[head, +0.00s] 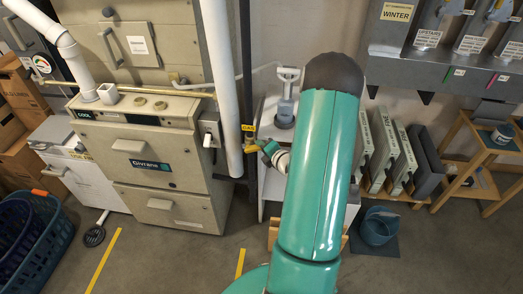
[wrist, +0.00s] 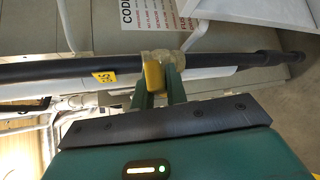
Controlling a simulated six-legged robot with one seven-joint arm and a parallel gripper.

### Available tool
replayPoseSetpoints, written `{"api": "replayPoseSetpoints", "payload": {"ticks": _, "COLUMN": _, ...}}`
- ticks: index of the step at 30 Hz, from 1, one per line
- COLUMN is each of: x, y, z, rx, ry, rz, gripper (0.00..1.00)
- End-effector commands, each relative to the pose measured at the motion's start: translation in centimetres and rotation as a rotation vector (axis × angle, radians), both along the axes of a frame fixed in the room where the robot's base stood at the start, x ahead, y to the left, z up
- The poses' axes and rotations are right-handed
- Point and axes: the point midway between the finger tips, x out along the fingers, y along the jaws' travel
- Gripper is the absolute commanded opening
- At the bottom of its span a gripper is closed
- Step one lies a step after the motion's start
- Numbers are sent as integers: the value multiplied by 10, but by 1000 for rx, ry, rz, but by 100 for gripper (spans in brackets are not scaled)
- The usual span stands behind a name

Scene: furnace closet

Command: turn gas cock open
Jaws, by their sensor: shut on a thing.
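The gas cock (wrist: 163,58) is a brass-coloured valve body on a dark gas pipe (wrist: 220,62), which runs across the wrist view and stands upright in the head view (head: 246,60). Its yellow handle (wrist: 153,75) sits between the two green fingers of my gripper (wrist: 160,82), which is shut on it. The handle's far end is hidden, so I cannot tell its exact angle to the pipe. A yellow GAS tag (wrist: 104,76) is on the pipe beside the cock. In the head view my gripper (head: 262,147) is small, at the pipe just below the tag (head: 248,128).
The beige furnace (head: 150,150) stands left of the pipe, with a white vertical pipe (head: 222,90) close by. Several filters (head: 400,155) lean to the right behind my arm. A blue bucket (head: 378,227) and a wooden stand (head: 480,150) are farther right. A printed sign (wrist: 150,14) is behind the cock.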

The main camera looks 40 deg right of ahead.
Motion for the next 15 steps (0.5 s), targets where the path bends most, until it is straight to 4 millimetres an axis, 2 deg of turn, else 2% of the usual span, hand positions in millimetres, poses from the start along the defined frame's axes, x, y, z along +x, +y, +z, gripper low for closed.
{"api": "replayPoseSetpoints", "payload": {"ticks": 3, "x": 6, "y": 4, "z": 8, "rx": -66, "ry": 76, "rz": 11, "gripper": 0}}
{"api": "replayPoseSetpoints", "payload": {"ticks": 15, "x": 11, "y": 9, "z": 17, "rx": -196, "ry": 249, "rz": 7, "gripper": 0}}
